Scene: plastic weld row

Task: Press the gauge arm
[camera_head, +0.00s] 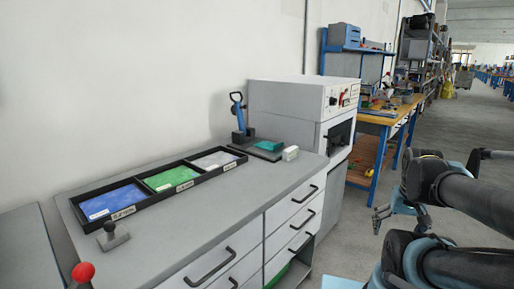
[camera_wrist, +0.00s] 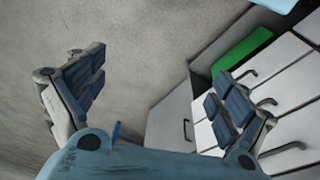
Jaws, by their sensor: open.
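A gauge with a blue upright arm (camera_head: 238,112) stands on a dark base at the back of the grey bench, close to the wall. Its arm has a loop at the top and leans slightly. A dark plate with a green block (camera_head: 269,146) lies beside it to the right. My gripper (camera_head: 402,214) hangs over the floor at the right, well apart from the bench and the gauge. In the wrist view my gripper (camera_wrist: 160,100) has its fingers spread wide with nothing between them. The gauge does not show in the wrist view.
A black tray (camera_head: 166,202) with blue, green and pale compartments lies on the bench. A grey-handled tool (camera_head: 112,236) and a red knob (camera_head: 83,272) are at the near left. The bench front is bare.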

